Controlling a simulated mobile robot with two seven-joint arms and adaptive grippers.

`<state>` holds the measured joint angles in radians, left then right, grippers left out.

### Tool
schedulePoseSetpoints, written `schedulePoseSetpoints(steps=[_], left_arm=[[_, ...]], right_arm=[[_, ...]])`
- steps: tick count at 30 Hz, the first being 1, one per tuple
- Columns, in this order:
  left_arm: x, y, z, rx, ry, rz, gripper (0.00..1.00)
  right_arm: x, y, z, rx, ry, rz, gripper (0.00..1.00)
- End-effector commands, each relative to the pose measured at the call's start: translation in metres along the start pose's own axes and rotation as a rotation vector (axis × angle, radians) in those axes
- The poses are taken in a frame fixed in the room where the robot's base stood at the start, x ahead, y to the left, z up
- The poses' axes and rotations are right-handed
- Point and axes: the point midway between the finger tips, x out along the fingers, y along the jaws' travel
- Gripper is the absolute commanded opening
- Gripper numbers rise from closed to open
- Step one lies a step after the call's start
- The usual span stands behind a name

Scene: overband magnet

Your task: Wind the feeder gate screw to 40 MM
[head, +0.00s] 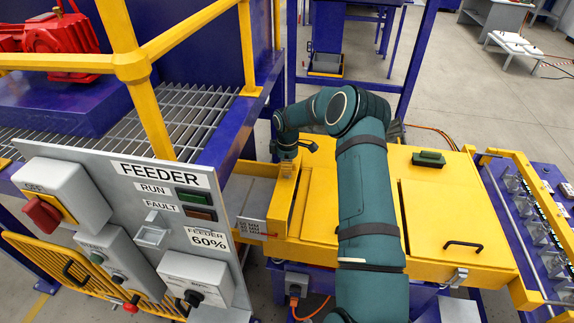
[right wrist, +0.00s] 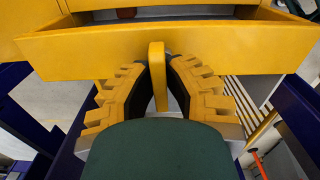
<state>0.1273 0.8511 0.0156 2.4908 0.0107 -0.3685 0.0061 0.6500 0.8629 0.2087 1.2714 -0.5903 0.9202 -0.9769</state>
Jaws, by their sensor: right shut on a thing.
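My right gripper (head: 287,163) is at the left end of the yellow feeder housing (head: 330,222), reaching down over its edge. In the right wrist view its two ribbed yellow fingers (right wrist: 158,85) are shut on an upright yellow bar (right wrist: 156,62), which stands in front of a yellow beam (right wrist: 240,48). The bar looks like the handle of the feeder gate screw, but the screw itself is hidden. A small grey plate with marks (head: 254,227) sits left of the housing; its figures are too small to read. My left gripper is not in view.
A grey FEEDER panel (head: 135,215) with a red switch (head: 42,213), RUN and FAULT lamps and a 60% label stands at the left. Yellow rails (head: 130,66) rise behind it. A black handle (head: 463,245) is on the housing's right part.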

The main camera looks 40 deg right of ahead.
Motion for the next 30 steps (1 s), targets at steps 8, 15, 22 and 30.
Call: schedulePoseSetpoints(steps=[8,15,22,30], left_arm=[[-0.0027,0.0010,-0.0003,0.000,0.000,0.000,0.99],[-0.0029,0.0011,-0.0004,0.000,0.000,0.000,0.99],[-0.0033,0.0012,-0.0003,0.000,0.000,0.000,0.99],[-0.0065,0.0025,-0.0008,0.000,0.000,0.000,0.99]], right_arm=[[0.0003,-0.0002,0.0004,-0.313,0.000,-0.001,0.00],[0.0005,-0.0002,0.0000,-0.397,0.000,-0.001,0.00],[0.0004,-0.0002,0.0000,-0.418,0.000,-0.001,0.00],[0.0002,-0.0002,0.0001,-0.724,0.001,-0.001,0.00]])
